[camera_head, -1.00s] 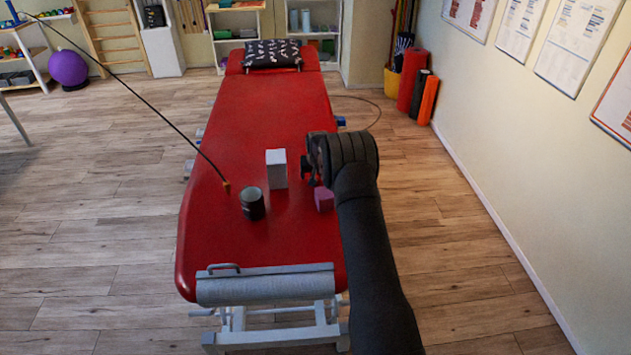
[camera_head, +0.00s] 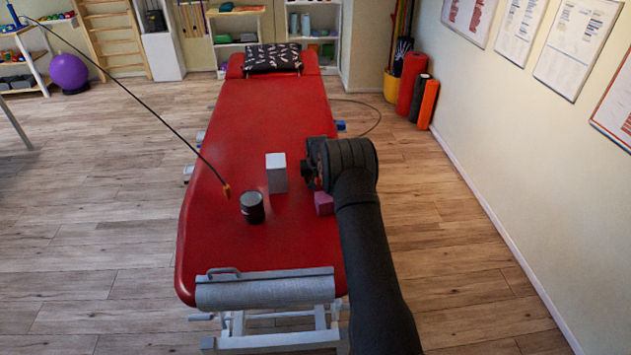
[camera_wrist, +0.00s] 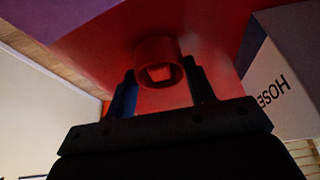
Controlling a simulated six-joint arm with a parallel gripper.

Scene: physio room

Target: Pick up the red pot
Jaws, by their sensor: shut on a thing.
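The red pot (camera_wrist: 153,48) is a small round cup. In the wrist view it sits between the two dark fingers of my gripper (camera_wrist: 160,82), with its open rim towards the camera. My gripper is shut on it. In the head view my gripper (camera_head: 309,174) is over the right side of the red treatment table (camera_head: 270,115), and the pot is hidden there. I cannot tell whether the pot still touches the table.
A white box (camera_head: 276,174) stands just left of my gripper; it also shows in the wrist view (camera_wrist: 284,88). A purple block (camera_head: 323,203) lies close in front of my gripper, partly covered by the arm. A dark can (camera_head: 252,207) stands further left.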

